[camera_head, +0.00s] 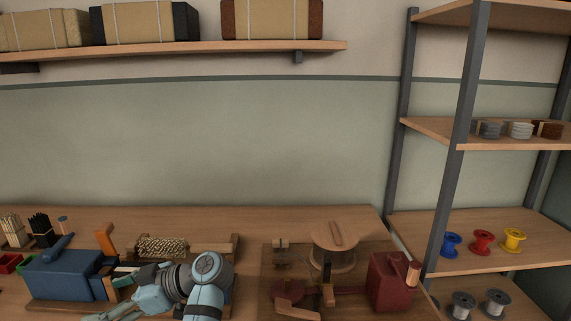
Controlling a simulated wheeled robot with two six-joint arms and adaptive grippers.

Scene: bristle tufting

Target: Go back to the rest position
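One light-blue arm of mine (206,292) rises from the bottom edge, left of the middle. It bends left at the wrist, over the front of the bench. I take it for my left arm. Its gripper (108,314) is low at the bottom edge and partly cut off, so I cannot tell whether its fingers are open or shut. Nothing is clearly seen held in it. My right gripper is not in view.
A dark red machine (391,282) with a round wooden disc (334,235) stands right. A shelf rack (438,225) holds coloured spools (482,243). The bench's back strip is mostly clear.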

